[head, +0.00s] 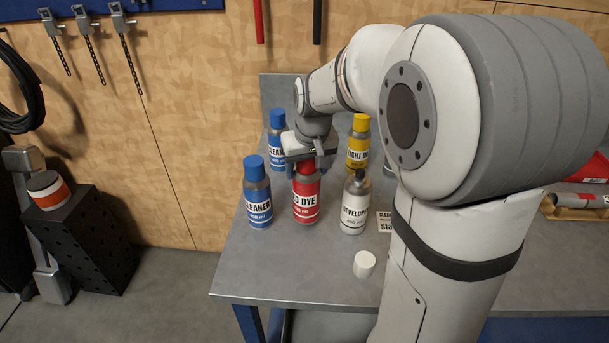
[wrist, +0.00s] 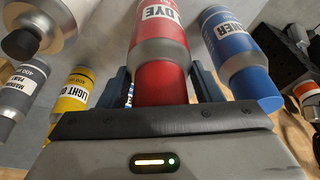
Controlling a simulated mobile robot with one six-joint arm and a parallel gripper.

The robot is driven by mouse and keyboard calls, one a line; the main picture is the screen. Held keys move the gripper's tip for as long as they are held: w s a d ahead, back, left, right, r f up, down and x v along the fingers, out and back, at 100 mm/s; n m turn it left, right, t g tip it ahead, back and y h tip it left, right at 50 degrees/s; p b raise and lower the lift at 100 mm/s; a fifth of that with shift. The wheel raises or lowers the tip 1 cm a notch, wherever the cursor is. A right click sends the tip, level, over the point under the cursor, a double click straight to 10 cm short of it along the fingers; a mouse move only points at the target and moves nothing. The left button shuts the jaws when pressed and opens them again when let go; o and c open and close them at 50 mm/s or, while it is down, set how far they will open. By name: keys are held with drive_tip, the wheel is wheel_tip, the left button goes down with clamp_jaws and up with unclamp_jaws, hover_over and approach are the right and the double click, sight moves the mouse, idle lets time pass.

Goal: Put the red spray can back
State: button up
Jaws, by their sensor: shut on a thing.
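The red spray can (head: 306,203), labelled as a red dye, stands upright among other cans on the grey workbench (head: 300,268). My gripper (head: 307,164) is above it in the head view and is shut on its top end. In the wrist view the red can (wrist: 160,60) lies between the two fingers of my gripper (wrist: 161,88). I cannot tell whether the can's base touches the bench.
Blue cleaner cans (head: 258,194) (head: 277,142) stand left of and behind the red can. A white developer can (head: 354,206) stands close on its right, a yellow can (head: 358,143) behind. A loose white cap (head: 364,263) lies in front. The bench's front left is clear.

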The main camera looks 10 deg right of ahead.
drive_tip(key=shift+f, duration=1.15)
drive_tip(key=shift+f, duration=0.1)
drive_tip(key=o, duration=1.6)
drive_tip(key=shift+o, duration=0.2)
drive_tip(key=v, duration=1.1)
drive_tip(key=shift+s+r, duration=0.1)
drive_tip(key=shift+r, duration=0.25)
drive_tip(key=s+f, duration=0.4)
drive_tip(key=s, duration=0.5)
drive_tip(key=s+f, duration=0.4)
drive_tip(key=s, duration=0.6)
drive_tip(key=shift+f+m, duration=0.35)
drive_tip(key=shift+m, duration=0.05)
